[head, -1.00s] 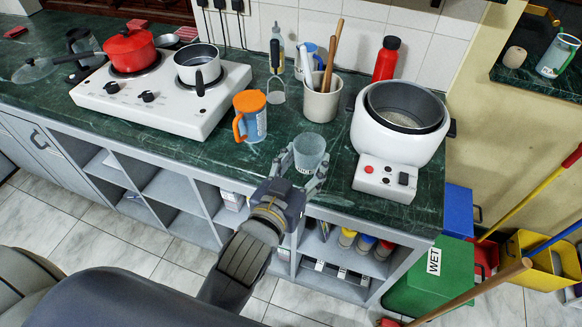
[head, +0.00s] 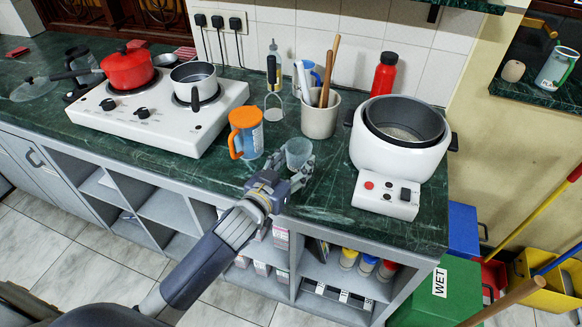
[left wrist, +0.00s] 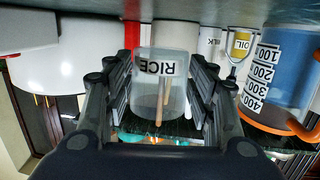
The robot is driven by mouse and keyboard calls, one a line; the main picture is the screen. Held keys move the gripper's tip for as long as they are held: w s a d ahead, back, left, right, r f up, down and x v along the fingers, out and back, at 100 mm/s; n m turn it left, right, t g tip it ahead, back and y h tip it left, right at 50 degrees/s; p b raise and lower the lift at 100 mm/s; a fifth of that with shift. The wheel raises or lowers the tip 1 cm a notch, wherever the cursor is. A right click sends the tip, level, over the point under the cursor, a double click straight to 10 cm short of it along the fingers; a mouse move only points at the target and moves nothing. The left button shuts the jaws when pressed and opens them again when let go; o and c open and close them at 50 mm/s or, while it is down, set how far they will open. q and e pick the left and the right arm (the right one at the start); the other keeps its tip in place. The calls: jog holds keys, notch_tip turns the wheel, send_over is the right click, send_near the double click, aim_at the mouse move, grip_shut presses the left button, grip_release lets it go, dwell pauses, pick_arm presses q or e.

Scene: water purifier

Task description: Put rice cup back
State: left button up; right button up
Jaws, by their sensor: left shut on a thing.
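The rice cup (head: 298,151) is a small clear cup at the counter's front, between the orange-lidded mug and the white rice cooker (head: 400,150). In the left wrist view, which is upside down, the cup (left wrist: 160,88) carries the label "RICE" and sits between the two fingers. My left gripper (head: 290,165) is shut on the cup's sides, reaching in from the front edge. The cup looks upright, close to the counter top; I cannot tell whether it touches it. The cooker's lid is off and its pot is open, with pale contents. My right gripper is not in view.
An orange-lidded measuring mug (head: 246,133) stands close left of the cup. A white stove (head: 150,125) with pots is at left. Bare counter lies in front.

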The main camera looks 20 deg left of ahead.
aim_at(291, 170)
pick_arm(q)
jog(key=shift+w+a+f, duration=0.15)
jog(key=shift+w+a, duration=0.35)
jog(key=shift+f, duration=1.7)
jog(key=shift+f, duration=0.2)
jog(key=o, duration=0.9)
jog(key=shift+c, duration=0.2)
jog(key=shift+r, duration=0.1)
jog(key=shift+r, duration=0.15)
jog(key=shift+s, duration=0.35)
jog(key=v, duration=1.1)
jog(key=shift+s+b, duration=0.2)
jog(key=shift+b, duration=0.2)
